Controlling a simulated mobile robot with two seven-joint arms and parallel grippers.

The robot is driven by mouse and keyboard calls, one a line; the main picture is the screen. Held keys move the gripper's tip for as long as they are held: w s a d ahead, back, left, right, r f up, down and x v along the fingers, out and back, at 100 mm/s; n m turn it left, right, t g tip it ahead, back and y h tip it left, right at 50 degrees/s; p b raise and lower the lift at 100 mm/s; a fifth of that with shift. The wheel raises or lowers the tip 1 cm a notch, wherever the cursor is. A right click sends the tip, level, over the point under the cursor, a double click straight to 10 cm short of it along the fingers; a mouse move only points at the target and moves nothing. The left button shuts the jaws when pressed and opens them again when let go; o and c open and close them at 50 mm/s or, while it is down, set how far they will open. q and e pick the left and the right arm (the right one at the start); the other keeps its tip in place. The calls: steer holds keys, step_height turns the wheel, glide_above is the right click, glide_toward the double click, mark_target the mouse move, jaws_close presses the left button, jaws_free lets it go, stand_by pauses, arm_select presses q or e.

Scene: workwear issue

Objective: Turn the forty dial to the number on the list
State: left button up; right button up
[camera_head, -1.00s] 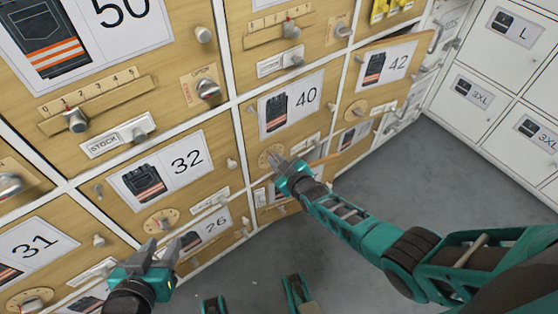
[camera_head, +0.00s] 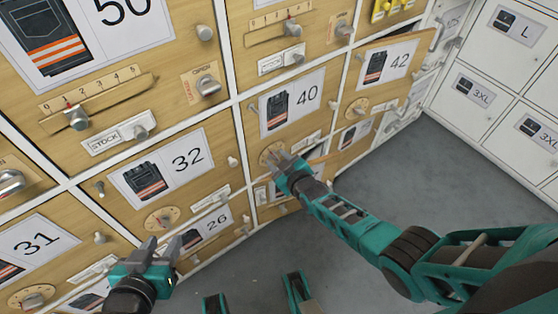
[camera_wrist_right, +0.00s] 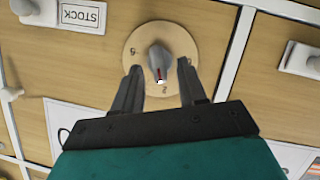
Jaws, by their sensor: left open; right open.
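The forty dial (camera_head: 268,150) is a round wooden disc below the picture card marked 40 (camera_head: 292,104). In the right wrist view the dial (camera_wrist_right: 136,62) has a grey knob (camera_wrist_right: 157,60) with a red and white pointer mark aimed down, close to the numeral 2. My right gripper (camera_head: 279,159) is at the dial. In the right wrist view its open fingers (camera_wrist_right: 160,70) lie either side of the knob, with gaps between. I cannot tell whether they touch the disc. My left gripper (camera_head: 164,247) is open and empty in front of the lower drawers. I see no list.
Other fronts surround it: 32 (camera_head: 188,159) with its own dial (camera_head: 161,218), 42 (camera_head: 398,62), 26 (camera_head: 214,224) and 50 (camera_head: 124,10). A STOCK plate (camera_wrist_right: 82,15) and small knobs stick out nearby. White lockers (camera_head: 489,90) stand right; grey floor (camera_head: 400,185) is clear.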

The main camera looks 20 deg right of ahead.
arm_select(q)
steer(key=shift+r, duration=0.1)
arm_select(e)
steer(key=shift+s+r+p, duration=0.2)
steer(key=shift+s+p, duration=0.1)
arm_select(q)
step_height(320, 180, up, 6)
steer(key=p, duration=0.6)
steer(key=shift+r, duration=0.15)
arm_select(e)
steer(key=v, duration=1.2)
arm_select(q)
steer(key=shift+a, duration=0.1)
arm_select(e)
steer(key=shift+s, duration=0.1)
